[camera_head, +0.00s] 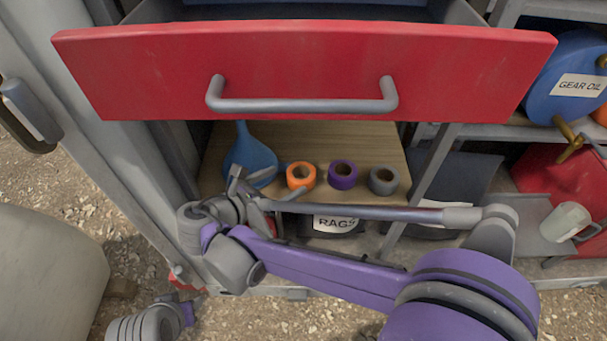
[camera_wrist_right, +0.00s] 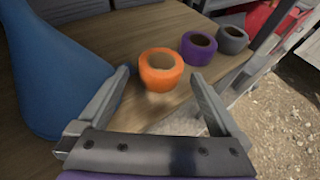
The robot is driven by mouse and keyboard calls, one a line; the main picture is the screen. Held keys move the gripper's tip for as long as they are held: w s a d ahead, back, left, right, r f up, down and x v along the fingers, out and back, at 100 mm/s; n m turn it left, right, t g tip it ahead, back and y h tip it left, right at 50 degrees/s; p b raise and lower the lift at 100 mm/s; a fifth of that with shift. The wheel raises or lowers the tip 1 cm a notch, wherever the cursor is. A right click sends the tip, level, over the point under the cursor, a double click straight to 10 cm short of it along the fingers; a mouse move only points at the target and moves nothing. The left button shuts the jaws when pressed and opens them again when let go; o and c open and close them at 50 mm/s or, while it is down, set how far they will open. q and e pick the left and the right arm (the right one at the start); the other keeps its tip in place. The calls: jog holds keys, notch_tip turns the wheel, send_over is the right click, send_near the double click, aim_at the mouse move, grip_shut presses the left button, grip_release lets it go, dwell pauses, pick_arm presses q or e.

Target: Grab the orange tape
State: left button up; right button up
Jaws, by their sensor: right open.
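The orange tape (camera_head: 300,175) is a roll lying on the wooden shelf below the red drawer. In the right wrist view the orange tape (camera_wrist_right: 161,70) sits ahead of and between the spread fingers, with its hole facing up. My right gripper (camera_head: 268,182) is at the shelf's front, just left of and in front of the roll. The right wrist view shows its fingers (camera_wrist_right: 160,88) open and empty, with no clear contact with the tape. Part of my left arm shows at the bottom left; its jaws cannot be made out.
A purple roll (camera_head: 343,174) and a grey roll (camera_head: 383,180) lie right of the orange one. A blue funnel-like object (camera_head: 250,158) stands close on the left. The red drawer (camera_head: 300,65) juts out above. A rags container (camera_head: 333,224) is below.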

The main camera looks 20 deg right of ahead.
aim_at(296, 177)
jog(key=x, duration=0.7)
jog(key=shift+d+f, duration=0.15)
jog(key=shift+f, duration=0.25)
jog(key=c, duration=1.1)
jog(key=shift+r, duration=0.1)
jog(key=shift+c, duration=0.2)
